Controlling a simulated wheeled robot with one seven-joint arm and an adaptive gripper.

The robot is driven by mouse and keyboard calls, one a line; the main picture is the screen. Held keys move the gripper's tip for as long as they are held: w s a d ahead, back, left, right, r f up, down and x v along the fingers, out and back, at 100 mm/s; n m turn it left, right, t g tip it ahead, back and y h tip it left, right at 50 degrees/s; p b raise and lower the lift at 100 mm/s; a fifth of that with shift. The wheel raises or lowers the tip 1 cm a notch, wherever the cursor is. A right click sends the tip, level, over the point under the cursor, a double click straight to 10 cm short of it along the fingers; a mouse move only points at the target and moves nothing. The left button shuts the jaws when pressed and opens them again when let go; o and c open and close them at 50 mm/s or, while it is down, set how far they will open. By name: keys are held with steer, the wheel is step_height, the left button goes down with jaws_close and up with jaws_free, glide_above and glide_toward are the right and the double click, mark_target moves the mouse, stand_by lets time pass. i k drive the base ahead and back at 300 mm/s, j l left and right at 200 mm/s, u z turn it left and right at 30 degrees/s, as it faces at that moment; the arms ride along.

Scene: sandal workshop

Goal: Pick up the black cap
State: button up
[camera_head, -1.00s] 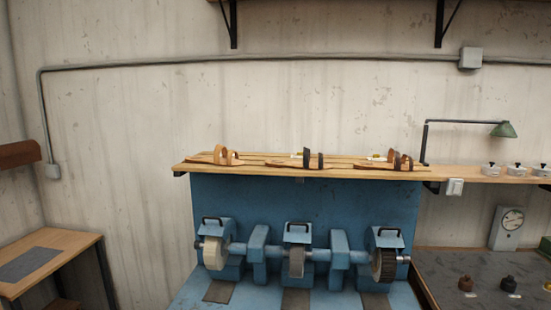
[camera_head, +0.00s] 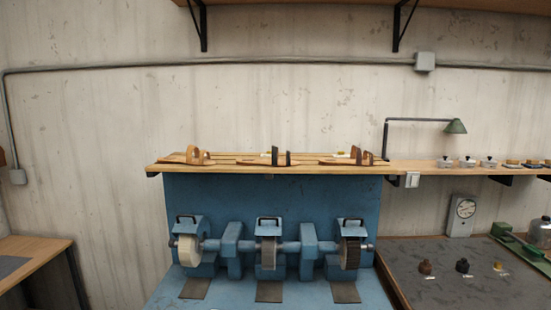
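A small black object (camera_head: 462,266), which looks like the black cap, sits on the dark grey table (camera_head: 440,292) at the lower right. A similar brown piece (camera_head: 425,268) stands to its left and a small tan piece (camera_head: 498,266) to its right, each apart from it. Small pale labels lie in front of them. The black piece is small in the view and its exact shape is hard to tell. My gripper is not in view.
A blue grinding machine (camera_head: 233,268) with several wheels fills the middle. Sandals lie on the wooden shelf (camera_head: 225,168) above it. A dial scale (camera_head: 460,215) and a green tool (camera_head: 522,246) stand near the black piece. A wooden table (camera_head: 45,250) is at left.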

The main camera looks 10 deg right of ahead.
mark_target(463, 266)
steer(key=z, duration=1.5)
steer(key=i+l+u, duration=0.15)
steer(key=i+l, duration=0.5)
steer(key=i, duration=0.3)
steer(key=i+l+u, duration=0.15)
steer(key=i+l, duration=0.6)
steer(key=i, duration=0.15)
